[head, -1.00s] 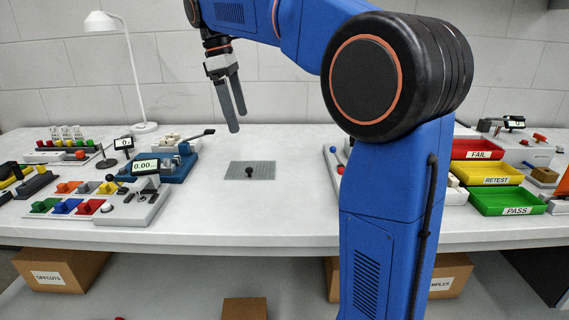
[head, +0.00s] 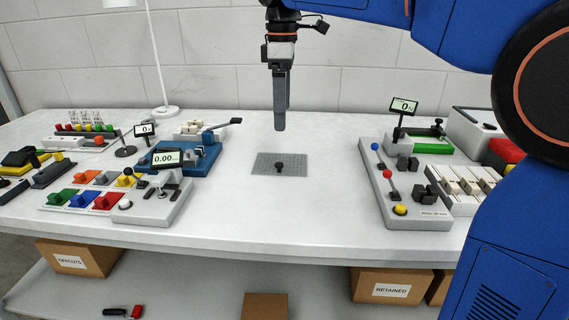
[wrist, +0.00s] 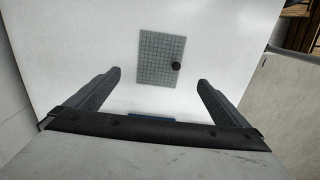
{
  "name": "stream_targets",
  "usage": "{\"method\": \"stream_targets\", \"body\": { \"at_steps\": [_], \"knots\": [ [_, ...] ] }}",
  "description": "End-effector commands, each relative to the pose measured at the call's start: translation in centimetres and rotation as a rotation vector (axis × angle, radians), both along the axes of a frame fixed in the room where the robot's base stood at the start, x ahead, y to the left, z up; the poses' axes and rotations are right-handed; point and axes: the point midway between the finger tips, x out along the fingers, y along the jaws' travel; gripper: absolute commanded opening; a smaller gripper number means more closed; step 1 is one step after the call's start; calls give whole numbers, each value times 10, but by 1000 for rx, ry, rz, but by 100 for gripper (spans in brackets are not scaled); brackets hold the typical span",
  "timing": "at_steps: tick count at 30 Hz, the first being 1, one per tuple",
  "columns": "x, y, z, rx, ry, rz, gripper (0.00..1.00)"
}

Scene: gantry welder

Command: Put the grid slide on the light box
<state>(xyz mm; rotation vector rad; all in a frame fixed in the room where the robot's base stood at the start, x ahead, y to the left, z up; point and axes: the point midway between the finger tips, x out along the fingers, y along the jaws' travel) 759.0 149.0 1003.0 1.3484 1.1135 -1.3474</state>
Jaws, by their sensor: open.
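The grid slide (head: 262,164) is a flat grey gridded plate with a small black knob, lying on the white bench. In the wrist view the slide (wrist: 155,58) lies beyond the fingertips, with its knob toward the right edge. My gripper (head: 280,128) points down above the bench, apart from the slide. In the wrist view my gripper (wrist: 159,77) has its two fingers wide apart with nothing between them. I cannot tell for sure which thing is the light box; no lit panel shows.
On the right are a lever panel (head: 405,215), a green-topped device (head: 425,147) and a pale box (head: 470,132). The bench around the slide is clear.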

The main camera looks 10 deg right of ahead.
Motion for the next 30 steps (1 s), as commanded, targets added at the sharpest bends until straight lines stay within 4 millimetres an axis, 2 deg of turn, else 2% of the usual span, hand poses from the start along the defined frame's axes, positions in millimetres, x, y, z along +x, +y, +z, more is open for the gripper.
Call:
{"method": "stream_targets", "body": {
  "at_steps": [9, 20, 30],
  "knots": [
    [0, 0, -56, -2, 2, -1, 100],
    [0, 1, -82, -2, 2, 0, 100],
    [2, 3, -122, -1, 1, -1, 100]
  ]
}}
